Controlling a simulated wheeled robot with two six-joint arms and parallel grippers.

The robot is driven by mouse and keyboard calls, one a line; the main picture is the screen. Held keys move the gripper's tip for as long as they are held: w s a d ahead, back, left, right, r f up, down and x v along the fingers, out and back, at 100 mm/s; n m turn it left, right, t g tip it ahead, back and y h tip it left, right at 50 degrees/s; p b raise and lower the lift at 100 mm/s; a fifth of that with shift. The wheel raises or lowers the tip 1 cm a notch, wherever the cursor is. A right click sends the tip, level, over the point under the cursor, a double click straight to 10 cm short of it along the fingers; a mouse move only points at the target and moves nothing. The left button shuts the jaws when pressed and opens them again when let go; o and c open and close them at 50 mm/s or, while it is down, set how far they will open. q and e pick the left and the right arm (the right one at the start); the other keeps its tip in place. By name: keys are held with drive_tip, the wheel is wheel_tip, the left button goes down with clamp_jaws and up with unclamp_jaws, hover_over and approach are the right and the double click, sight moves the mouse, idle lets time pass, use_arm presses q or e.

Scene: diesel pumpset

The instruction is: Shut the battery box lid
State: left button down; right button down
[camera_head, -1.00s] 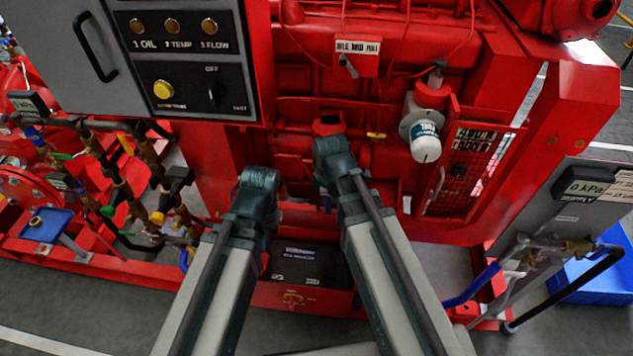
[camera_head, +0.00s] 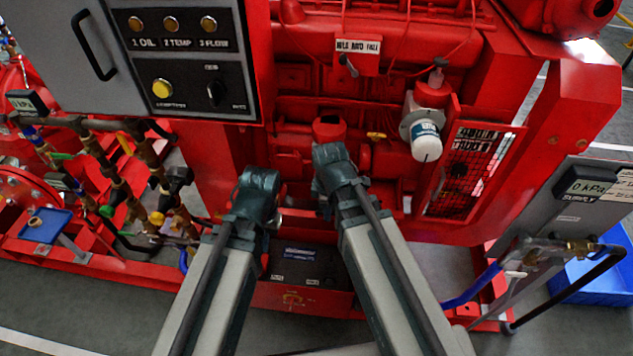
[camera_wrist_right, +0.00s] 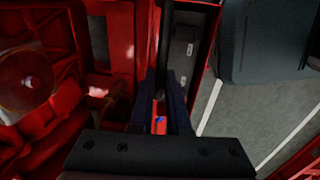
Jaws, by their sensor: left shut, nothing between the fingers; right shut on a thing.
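The battery box (camera_head: 318,299) is the low red box at the foot of the engine. Its dark battery (camera_head: 300,262) with a label shows between my arms, so the box is open. In the right wrist view the battery (camera_wrist_right: 178,50) lies beyond the fingers. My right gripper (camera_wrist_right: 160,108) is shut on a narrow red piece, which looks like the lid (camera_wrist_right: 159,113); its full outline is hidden. In the head view my right wrist hides the fingertips. My left gripper (camera_head: 272,218) is shut and empty, left of the right one, above the box's left part.
The red engine frame stands close behind both grippers. A grey control panel (camera_head: 190,60) is at upper left, and a white filter (camera_head: 425,140) is at right. Pipes and valves (camera_head: 150,180) crowd the left. A blue bin (camera_head: 600,285) stands at right. Grey floor is clear in front.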

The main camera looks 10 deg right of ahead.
drive_tip(key=shift+s, duration=0.15)
drive_tip(key=shift+s+a+f+b, duration=0.15)
drive_tip(key=shift+s+b, duration=0.05)
drive_tip(key=shift+s, duration=0.25)
drive_tip(key=shift+s+a+f+b, duration=0.15)
drive_tip(key=shift+s, duration=0.25)
drive_tip(key=c, duration=0.8)
unclamp_jaws()
